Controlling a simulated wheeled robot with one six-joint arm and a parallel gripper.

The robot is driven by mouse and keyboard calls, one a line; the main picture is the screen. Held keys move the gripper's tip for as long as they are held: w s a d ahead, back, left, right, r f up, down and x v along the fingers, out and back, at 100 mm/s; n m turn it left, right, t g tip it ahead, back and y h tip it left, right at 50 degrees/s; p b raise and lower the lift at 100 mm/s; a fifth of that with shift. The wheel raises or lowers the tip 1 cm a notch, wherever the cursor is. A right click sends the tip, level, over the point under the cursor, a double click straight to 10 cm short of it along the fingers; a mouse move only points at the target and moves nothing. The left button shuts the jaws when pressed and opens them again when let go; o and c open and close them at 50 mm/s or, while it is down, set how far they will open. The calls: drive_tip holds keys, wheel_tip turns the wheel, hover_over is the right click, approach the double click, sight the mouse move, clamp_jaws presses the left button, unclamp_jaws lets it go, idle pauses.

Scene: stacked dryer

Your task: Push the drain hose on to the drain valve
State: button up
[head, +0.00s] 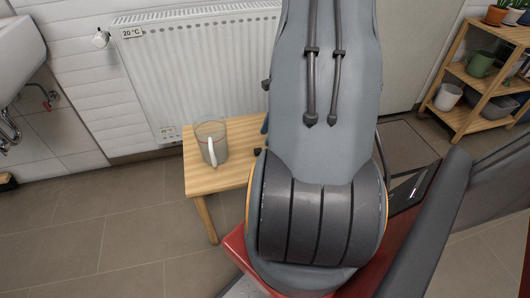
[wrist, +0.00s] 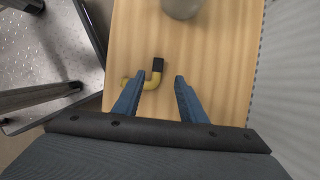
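A short bent yellow hose (wrist: 150,83) with a black end (wrist: 158,64) lies on the wooden table in the wrist view; I take it for the drain hose. My gripper (wrist: 159,77) is open above the table, its two blue fingers apart. The left finger overlaps part of the yellow hose in the picture; I cannot tell whether they touch. Nothing is held. In the head view my arm hides most of the gripper and hose. I cannot make out a drain valve for certain in either view.
The wooden table (head: 200,180) stands before a white radiator (head: 200,75) with a 20 °C tag. A grey jug (head: 211,133) stands on it, also visible in the wrist view (wrist: 182,8). A sink (head: 20,50) hangs at left; a shelf (head: 462,112) stands at right.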

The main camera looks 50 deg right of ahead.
drive_tip(key=x, duration=0.2)
drive_tip(key=b+x, duration=0.1)
drive_tip(key=x, duration=0.2)
drive_tip(key=shift+s+a+f, duration=0.15)
drive_tip(key=shift+s+f, duration=0.05)
drive_tip(key=shift+f, duration=0.25)
drive_tip(key=shift+c, duration=0.4)
clamp_jaws()
